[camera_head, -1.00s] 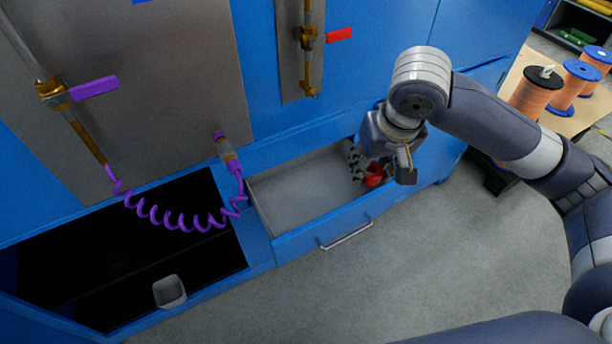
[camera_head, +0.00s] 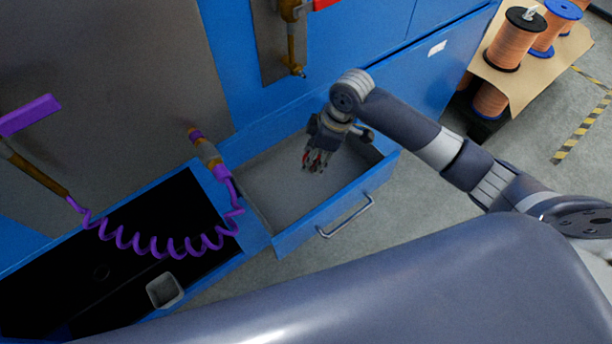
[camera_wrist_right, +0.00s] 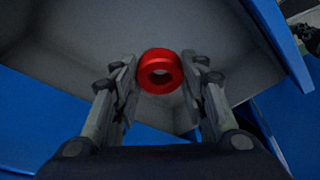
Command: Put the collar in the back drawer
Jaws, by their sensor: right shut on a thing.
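The red ring-shaped collar (camera_wrist_right: 160,71) is between the two fingertips of my right gripper (camera_wrist_right: 160,78) in the right wrist view. My right gripper (camera_head: 316,161) is shut on it. In the head view the gripper points down inside the outline of the open drawer (camera_head: 298,237); only small bits of red show between its fingers. The drawer's grey floor shows behind the collar in the wrist view; whether the collar touches that floor I cannot tell. My left gripper is not in view.
A dark open compartment with a small grey cup (camera_head: 165,290) lies left of the drawer. A coiled purple hose (camera_head: 160,244) hangs over it. The blue cabinet wall (camera_head: 350,40) rises behind. Spools (camera_head: 513,42) stand on a table at the right.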

